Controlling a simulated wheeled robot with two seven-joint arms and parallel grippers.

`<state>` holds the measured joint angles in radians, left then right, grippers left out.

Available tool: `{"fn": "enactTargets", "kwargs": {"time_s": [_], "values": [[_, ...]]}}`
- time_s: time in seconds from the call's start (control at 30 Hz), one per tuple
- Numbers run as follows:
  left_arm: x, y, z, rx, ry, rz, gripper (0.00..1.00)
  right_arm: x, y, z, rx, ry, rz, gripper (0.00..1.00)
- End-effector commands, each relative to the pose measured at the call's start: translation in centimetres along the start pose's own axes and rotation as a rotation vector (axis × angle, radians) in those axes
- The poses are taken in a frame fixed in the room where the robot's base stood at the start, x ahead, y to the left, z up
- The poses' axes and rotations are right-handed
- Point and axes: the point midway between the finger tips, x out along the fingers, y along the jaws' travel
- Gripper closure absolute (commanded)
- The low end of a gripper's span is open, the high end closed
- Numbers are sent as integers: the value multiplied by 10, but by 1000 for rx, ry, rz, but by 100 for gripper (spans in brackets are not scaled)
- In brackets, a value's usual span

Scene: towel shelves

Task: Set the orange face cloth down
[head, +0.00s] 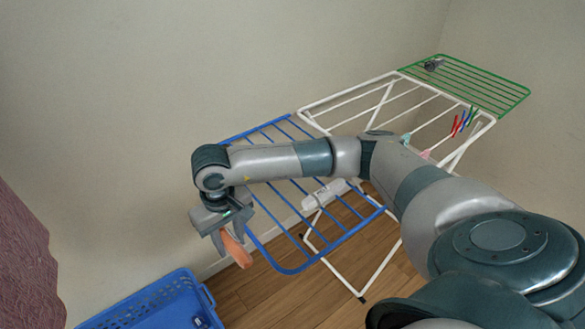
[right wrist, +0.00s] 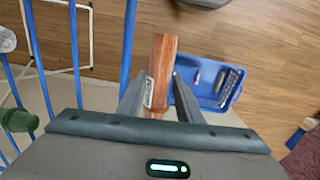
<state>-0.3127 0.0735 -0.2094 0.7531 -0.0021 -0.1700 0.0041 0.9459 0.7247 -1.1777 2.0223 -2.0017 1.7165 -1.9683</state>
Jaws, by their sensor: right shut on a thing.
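The orange face cloth (head: 237,249) is held in my right gripper (head: 229,234) and hangs below it in the head view. In the right wrist view the cloth (right wrist: 164,62) is a narrow folded strip between the two fingers of my right gripper (right wrist: 158,88), with a small pale label on its side. The gripper is shut on it, beside the left edge of the rack's blue wing (head: 285,268). The cloth appears clear of the basket and the floor. My left gripper is not in view.
A blue basket (head: 143,306) stands on the floor at lower left; its contents show in the right wrist view. The drying rack has a white middle (head: 345,97) with coloured pegs and a green wing (head: 460,74) with a dark item. A maroon cloth (head: 25,265) hangs at left.

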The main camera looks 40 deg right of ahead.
Motion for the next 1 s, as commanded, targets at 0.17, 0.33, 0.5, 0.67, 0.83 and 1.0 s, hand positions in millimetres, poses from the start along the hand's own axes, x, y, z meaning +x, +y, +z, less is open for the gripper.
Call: {"fn": "enactTargets", "kwargs": {"time_s": [0.17,0.33,0.5,0.67,0.83,1.0], "values": [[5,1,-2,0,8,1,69,11,1,-2,-1,0,3,90],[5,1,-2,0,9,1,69,12,1,-2,-1,0,3,90],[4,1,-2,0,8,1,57,11,1,-2,-1,0,2,90],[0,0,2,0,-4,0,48,6,-4,-2,7,1,1,90],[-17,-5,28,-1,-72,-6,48,-16,-24,-2,61,1,-1,90],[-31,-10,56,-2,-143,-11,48,-37,-45,-4,264,1,0,90]]}}
